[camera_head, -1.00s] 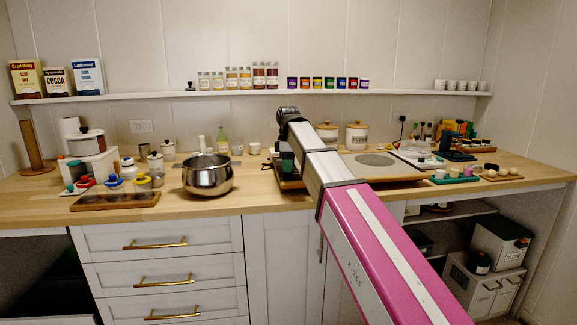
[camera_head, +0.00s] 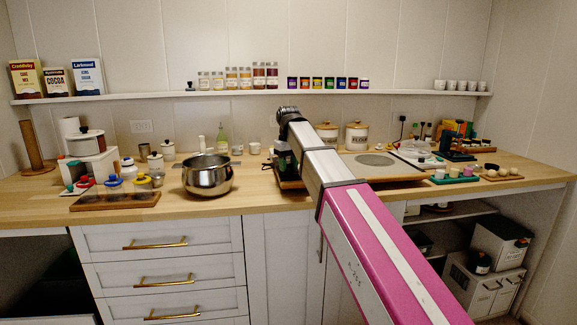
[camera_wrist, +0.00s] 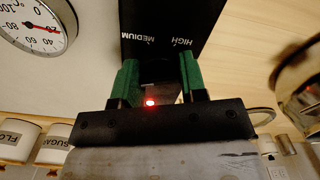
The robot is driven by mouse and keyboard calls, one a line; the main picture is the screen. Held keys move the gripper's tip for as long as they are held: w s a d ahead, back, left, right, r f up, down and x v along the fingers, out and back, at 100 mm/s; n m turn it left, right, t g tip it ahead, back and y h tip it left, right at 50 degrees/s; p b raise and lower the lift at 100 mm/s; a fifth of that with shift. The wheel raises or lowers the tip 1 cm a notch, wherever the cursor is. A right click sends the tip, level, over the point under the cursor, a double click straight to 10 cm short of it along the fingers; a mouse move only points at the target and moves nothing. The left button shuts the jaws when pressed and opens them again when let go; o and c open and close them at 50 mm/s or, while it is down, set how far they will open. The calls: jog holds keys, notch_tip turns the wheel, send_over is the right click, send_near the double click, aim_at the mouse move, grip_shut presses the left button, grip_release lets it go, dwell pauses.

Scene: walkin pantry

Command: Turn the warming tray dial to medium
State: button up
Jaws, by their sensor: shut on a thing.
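The warming tray's black panel (camera_wrist: 195,20) shows in the wrist view, with the words MEDIUM and HIGH upside down on it. My gripper (camera_wrist: 160,82) has two green fingers at the panel's lower edge. It is shut on the dial, which is mostly hidden between the fingers, so its pointer and setting cannot be read. A small red light (camera_wrist: 150,102) glows near the fingers' base. In the head view my gripper (camera_head: 285,160) is down at the counter, and my arm hides much of the tray there.
A steel pot (camera_head: 208,177) stands left of my gripper on the wooden counter. Flour and sugar canisters (camera_head: 357,136) stand behind and to the right. A round gauge (camera_wrist: 35,28) is beside the panel in the wrist view. Bare counter (camera_head: 250,200) lies in front of the pot's right side.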

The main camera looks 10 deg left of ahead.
jog(key=m, duration=1.3)
jog(key=shift+m, duration=0.4)
dwell(0.3)
jog(key=o, duration=0.9)
jog(key=shift+o, duration=0.2)
notch_tip(320, 180, up, 9)
jog(key=shift+r, duration=0.95)
